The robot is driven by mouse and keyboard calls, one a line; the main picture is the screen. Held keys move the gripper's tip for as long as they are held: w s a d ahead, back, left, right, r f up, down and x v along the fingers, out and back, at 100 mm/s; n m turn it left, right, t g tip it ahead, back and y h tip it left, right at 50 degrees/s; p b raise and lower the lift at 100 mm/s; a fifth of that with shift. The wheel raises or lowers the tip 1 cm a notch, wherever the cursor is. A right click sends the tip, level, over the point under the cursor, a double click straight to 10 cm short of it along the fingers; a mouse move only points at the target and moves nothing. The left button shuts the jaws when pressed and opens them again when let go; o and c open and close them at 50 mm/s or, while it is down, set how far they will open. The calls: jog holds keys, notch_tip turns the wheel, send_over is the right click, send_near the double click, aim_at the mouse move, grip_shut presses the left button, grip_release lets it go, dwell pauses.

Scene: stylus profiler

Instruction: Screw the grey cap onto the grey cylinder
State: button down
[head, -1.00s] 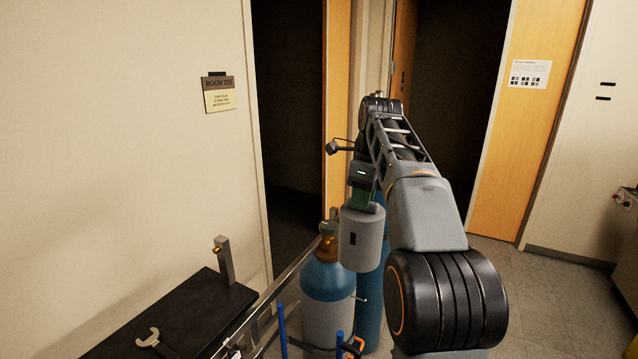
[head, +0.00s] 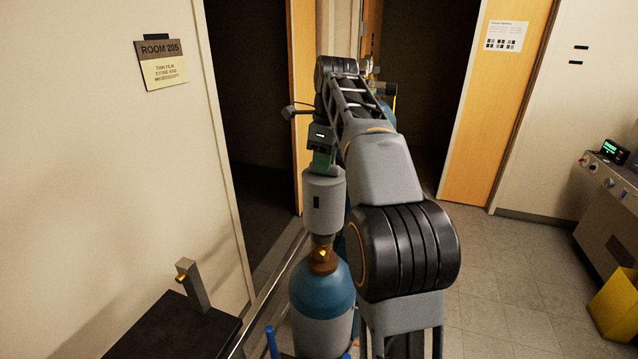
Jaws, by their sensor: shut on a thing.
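My gripper (head: 321,163) is shut on the grey cap (head: 324,203), a cup-like grey cylinder with a dark slot in its side. It holds the cap from above, upright. The grey cylinder (head: 322,338) stands below, with a grey body, a blue shoulder and a brown neck with a brass valve. The cap is in line above the neck in the head view. I cannot tell whether the cap's lower edge touches the valve. The cylinder's base is out of the frame.
A black bench (head: 175,330) with a grey post (head: 192,285) stands at the lower left. A metal rail (head: 270,285) runs past the cylinder's left. Blue posts (head: 271,342) stand in front.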

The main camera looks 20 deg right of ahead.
aim_at(323, 212)
jog(key=shift+w+a+f, duration=0.1)
jog(key=shift+w+f, duration=0.05)
jog(key=shift+f, duration=0.25)
jog(key=shift+s+f, duration=0.35)
jog(key=shift+w+f, duration=0.15)
jog(key=shift+f, duration=2.55)
jog(key=shift+f+b, duration=1.7)
jog(key=shift+f, duration=1.15)
jog(key=shift+f+b, duration=0.5)
jog(key=shift+f, duration=0.2)
jog(key=shift+r, duration=0.1)
